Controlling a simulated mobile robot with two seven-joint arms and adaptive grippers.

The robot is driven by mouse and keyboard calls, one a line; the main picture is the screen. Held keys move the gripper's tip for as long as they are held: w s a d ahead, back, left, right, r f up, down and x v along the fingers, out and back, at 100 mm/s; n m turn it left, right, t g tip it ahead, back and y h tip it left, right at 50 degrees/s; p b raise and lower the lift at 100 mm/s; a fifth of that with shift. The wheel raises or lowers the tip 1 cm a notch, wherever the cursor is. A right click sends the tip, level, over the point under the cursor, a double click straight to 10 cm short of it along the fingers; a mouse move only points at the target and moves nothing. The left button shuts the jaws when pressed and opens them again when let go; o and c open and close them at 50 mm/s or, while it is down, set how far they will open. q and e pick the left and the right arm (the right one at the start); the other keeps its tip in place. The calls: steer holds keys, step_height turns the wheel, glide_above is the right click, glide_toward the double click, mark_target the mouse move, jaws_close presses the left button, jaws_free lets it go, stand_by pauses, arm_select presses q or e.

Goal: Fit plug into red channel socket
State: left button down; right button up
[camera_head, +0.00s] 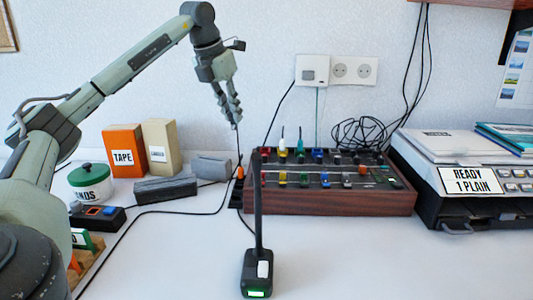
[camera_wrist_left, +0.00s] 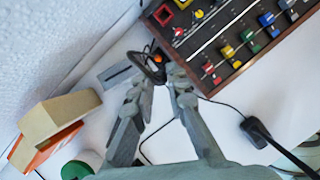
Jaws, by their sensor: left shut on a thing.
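My left gripper (camera_head: 236,122) hangs fingers-down above the left end of a wooden-sided mixer console (camera_head: 335,203), apart from it. Its fingers are shut on a dark, thin plug with a black lead; the fingers hide most of the plug. In the left wrist view the gripper (camera_wrist_left: 168,85) has the looped black lead (camera_wrist_left: 146,66) at its fingertips. The red channel's marker (camera_wrist_left: 208,67) is at the console's left end, beside yellow, green and blue ones. In the head view a black post partly hides that end. The red socket's opening cannot be made out. My right gripper is out of view.
The black post's base (camera_head: 257,280) has a green display and stands before the console. An orange piece (camera_head: 240,172) sits left of the console. Grey blocks (camera_head: 166,188), boxes (camera_head: 124,150) and a green-lidded jar (camera_head: 90,183) stand left. A printer (camera_head: 460,190) stands right.

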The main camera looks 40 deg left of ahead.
arm_select(q)
steer(key=shift+w+f, duration=0.1)
steer(key=shift+w, duration=0.15)
steer(key=w+f, duration=0.2)
steer(key=w, duration=0.1)
steer(key=w+f, duration=0.2)
steer(key=w, duration=0.2)
steer(key=w+f+p, duration=0.1)
steer(key=w+f, duration=0.1)
steer(key=w, duration=0.1)
steer(key=shift+w+f, duration=0.15)
steer(key=shift+w, duration=0.25)
steer(key=shift+w+f, duration=0.2)
steer(key=shift+f, duration=0.25)
step_height(320, 180, down, 3)
steer(key=shift+f, duration=0.3)
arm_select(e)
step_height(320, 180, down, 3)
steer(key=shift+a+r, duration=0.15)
